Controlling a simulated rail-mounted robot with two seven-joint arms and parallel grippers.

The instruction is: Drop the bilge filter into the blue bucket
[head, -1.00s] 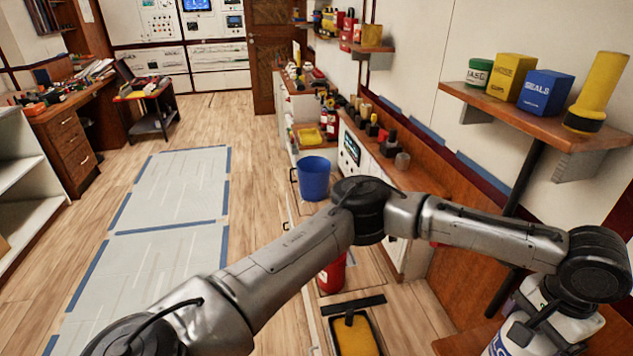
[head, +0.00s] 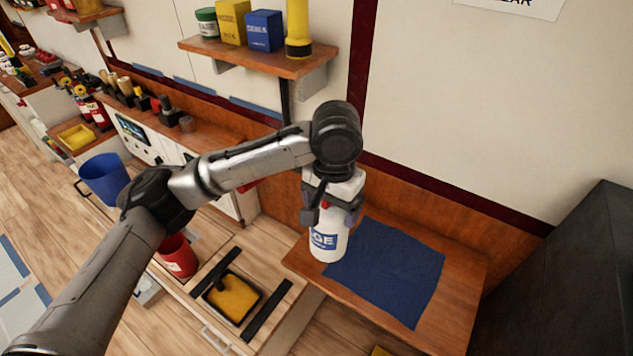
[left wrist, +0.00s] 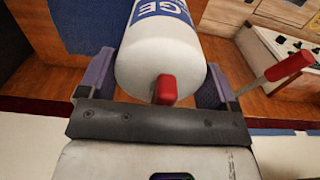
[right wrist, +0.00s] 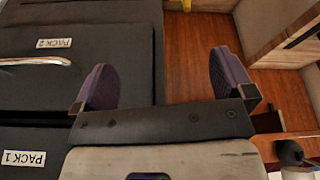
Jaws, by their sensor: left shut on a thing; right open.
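The bilge filter (head: 328,244) is a white cylinder with a blue label, upright in the head view by the left edge of the wooden table. My left gripper (head: 331,205) is shut around its upper part. The left wrist view shows the filter (left wrist: 160,55) between the two fingers, with a red tip facing the camera. I cannot tell whether its base touches the table. The blue bucket (head: 104,180) stands at the left in the head view, partly behind my left arm. My right gripper (right wrist: 165,85) is open and empty in the right wrist view.
A blue cloth (head: 388,268) lies on the wooden table (head: 462,282). A wall shelf (head: 255,60) holds boxes above. Dark cases labelled PACK (right wrist: 80,95) show in the right wrist view.

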